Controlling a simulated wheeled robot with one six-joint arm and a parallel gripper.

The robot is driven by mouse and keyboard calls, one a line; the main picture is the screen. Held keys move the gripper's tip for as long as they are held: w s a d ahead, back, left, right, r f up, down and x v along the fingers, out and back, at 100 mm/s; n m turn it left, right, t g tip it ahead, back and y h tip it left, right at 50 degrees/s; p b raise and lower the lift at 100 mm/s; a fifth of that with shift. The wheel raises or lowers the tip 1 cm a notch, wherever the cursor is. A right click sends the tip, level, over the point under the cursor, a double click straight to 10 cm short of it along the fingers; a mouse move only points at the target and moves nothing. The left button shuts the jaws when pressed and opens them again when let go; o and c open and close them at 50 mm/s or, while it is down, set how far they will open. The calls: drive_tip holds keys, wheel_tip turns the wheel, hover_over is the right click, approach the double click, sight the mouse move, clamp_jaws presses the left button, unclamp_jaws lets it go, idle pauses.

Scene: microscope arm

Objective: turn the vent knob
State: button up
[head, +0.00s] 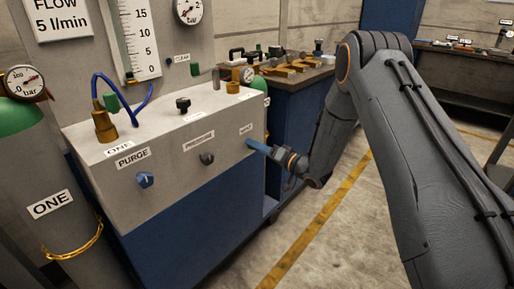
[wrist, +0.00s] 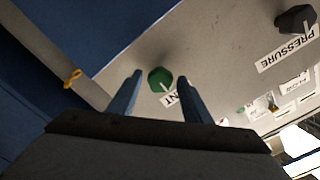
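The vent knob, a green knob with a pale pointer line (wrist: 159,79), is on the grey panel face. In the wrist view it appears between the tips of my two blue fingers, with gaps on both sides. My gripper (wrist: 160,84) is open; I cannot tell whether the fingertips reach past the knob's front. In the head view my gripper (head: 252,144) is at the right end of the panel front, below a small label, and hides the knob. The knob's label (wrist: 170,99) is partly covered by the right finger and reads "NT".
A black pressure knob (head: 207,158) and a blue purge knob (head: 145,179) sit left on the same panel (head: 180,140). A brass fitting (head: 103,126) with a blue hose stands on top. A workbench (head: 290,85) with parts is behind. Floor at right is clear.

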idle(0.3)
drive_tip(key=v, duration=0.7)
drive_tip(key=shift+s+d, duration=0.25)
drive_tip(key=shift+d, duration=0.1)
drive_tip(key=s+d+r+m+g+h+p, duration=0.1)
drive_tip(key=s+d+r+h+p, duration=0.25)
drive_tip(key=d+h, duration=0.3)
drive_tip(key=s+d+r+g+h+p, duration=0.1)
drive_tip(key=s+d+r+h+p, duration=0.2)
drive_tip(key=d+r+h, duration=0.3)
drive_tip(key=s+d+r+g+p, duration=0.1)
drive_tip(key=s+r+g, duration=0.1)
drive_tip(key=s, duration=0.9)
drive_tip(key=s+d+r+g+h+p, duration=0.1)
drive_tip(key=s+r+g+p, duration=0.1)
drive_tip(key=s, duration=0.9)
drive_tip(key=s+d+r+g+p, duration=0.2)
drive_tip(key=s+g, duration=0.3)
drive_tip(key=s, duration=0.6)
drive_tip(key=shift+s+r+h, duration=0.25)
drive_tip(key=shift+r+h, duration=0.1)
drive_tip(key=shift+r, duration=0.55)
